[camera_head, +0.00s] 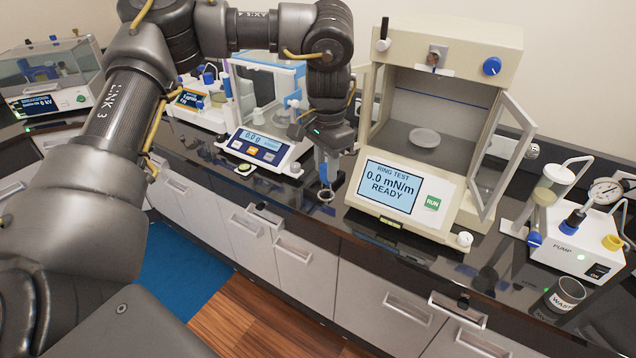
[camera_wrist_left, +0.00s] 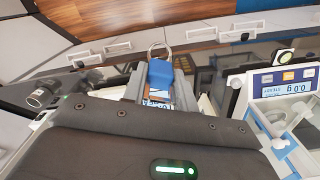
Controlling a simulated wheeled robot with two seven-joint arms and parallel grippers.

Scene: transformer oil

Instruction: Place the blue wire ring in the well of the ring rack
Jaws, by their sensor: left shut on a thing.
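My left gripper (camera_head: 326,172) points down in front of the balance and the ring tester, shut on the blue wire ring (camera_head: 325,194). The ring has a blue grip and a thin pale wire loop, which hangs below the fingertips over the dark counter. In the left wrist view my left gripper (camera_wrist_left: 159,85) holds the blue grip (camera_wrist_left: 160,72), and the loop stands out beyond the fingertips. My right gripper is not in view.
The ring tester (camera_head: 430,130) stands to the right of my left gripper, its glass door open on the right. The balance (camera_head: 252,148) is to the left. A pump (camera_head: 577,245) and waste cup (camera_head: 565,294) are at far right. The dark counter's front edge runs below the gripper.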

